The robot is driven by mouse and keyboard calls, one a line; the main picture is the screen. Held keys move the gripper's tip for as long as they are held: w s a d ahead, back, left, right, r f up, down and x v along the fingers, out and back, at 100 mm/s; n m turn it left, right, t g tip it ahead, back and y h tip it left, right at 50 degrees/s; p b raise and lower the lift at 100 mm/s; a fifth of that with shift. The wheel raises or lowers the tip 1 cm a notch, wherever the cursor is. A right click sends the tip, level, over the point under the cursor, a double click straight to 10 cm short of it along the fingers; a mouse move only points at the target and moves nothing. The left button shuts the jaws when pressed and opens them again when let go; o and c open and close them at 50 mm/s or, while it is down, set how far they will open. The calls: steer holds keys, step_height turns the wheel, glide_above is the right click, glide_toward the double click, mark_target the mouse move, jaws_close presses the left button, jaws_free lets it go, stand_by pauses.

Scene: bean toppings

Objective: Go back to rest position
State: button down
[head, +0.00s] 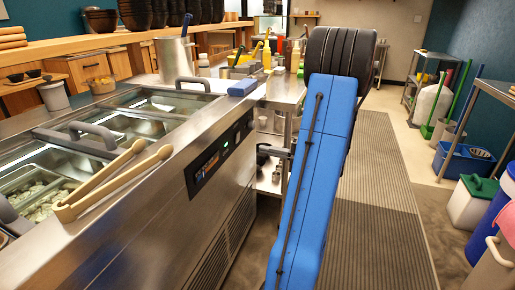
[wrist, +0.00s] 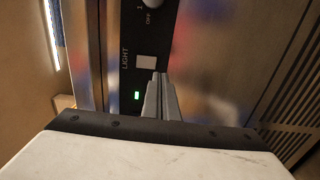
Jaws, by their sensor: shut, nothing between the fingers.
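My gripper (wrist: 160,80) shows in the wrist view with its two grey fingers pressed together and nothing between them. Its tips point at the steel counter's front control panel (wrist: 140,60), near a green light and a pale square switch under the word LIGHT. I cannot tell the exact gap to the panel. In the head view my blue arm stands raised in front of the counter (head: 232,135), over the aisle, and the gripper cannot be made out there.
Wooden tongs (head: 112,182) lie on the counter's edge beside the topping wells. A steel worktable (head: 283,97) stands behind my arm. A grey ribbed mat (head: 373,180) covers the clear aisle. Bins and a blue tub (head: 462,160) line the right side.

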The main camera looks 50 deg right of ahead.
steer(key=shift+f+v, duration=0.1)
steer(key=shift+v, duration=1.2)
steer(key=shift+f+v, duration=0.15)
steer(key=shift+v, duration=1.1)
steer(key=w+a+r+n+g+y, duration=0.1)
steer(key=a+n+g+y, duration=0.1)
steer(key=a+n+g, duration=0.9)
steer(key=w+a+n+y, duration=0.1)
steer(key=a+n, duration=0.6)
steer(key=a, duration=1)
steer(key=s+a+r+n+h, duration=0.1)
steer(key=s+a+n+h, duration=0.4)
steer(key=n, duration=1)
steer(key=s+a+r+n+g+h, duration=0.1)
steer(key=s+a+n+h, duration=0.4)
steer(key=s+n, duration=0.4)
steer(key=a+n, duration=0.1)
steer(key=n, duration=0.6)
steer(key=shift+a+r, duration=0.2)
steer(key=shift+a, duration=0.2)
